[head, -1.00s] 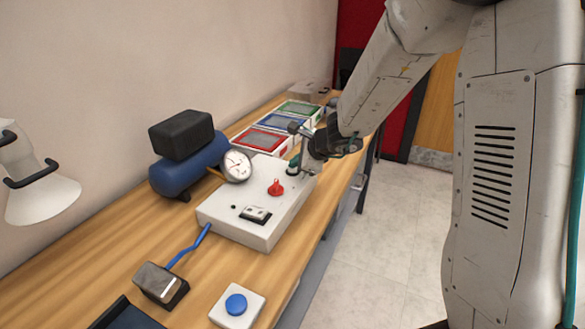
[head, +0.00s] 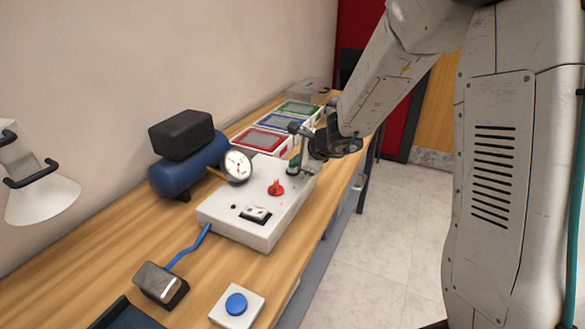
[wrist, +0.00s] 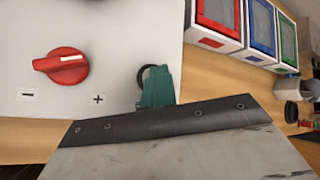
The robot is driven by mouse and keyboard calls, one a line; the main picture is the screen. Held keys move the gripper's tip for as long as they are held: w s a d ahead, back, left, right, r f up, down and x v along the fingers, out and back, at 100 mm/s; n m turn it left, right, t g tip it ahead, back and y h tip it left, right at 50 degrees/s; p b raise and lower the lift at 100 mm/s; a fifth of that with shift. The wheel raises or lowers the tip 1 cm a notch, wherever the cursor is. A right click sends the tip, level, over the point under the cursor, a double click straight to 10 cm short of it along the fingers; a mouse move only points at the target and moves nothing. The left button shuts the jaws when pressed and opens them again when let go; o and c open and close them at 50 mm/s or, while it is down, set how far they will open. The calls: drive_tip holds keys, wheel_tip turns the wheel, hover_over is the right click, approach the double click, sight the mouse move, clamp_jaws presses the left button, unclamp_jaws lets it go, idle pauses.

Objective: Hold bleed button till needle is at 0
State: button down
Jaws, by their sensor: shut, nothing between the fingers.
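The white control box (head: 235,218) stands on the bench with a round dial gauge (head: 238,166) at its back left. The gauge needle is too small to read exactly. A red knob (head: 276,188) sits on its top; it also shows in the wrist view (wrist: 66,66). My gripper (head: 293,167) is shut, its teal tip low over the box's far right end. In the wrist view the teal fingertip (wrist: 157,87) covers part of a round black part (wrist: 145,73) on the panel, possibly the bleed button. I cannot tell whether they touch.
A blue compressor tank (head: 190,165) stands behind the box. Red, blue and green trays (head: 262,141) lie beyond it.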

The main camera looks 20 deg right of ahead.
sight(295, 171)
drive_tip(key=shift+r, duration=0.9)
drive_tip(key=shift+r, duration=0.1)
drive_tip(key=shift+r, duration=2.45)
drive_tip(key=shift+a, duration=0.1)
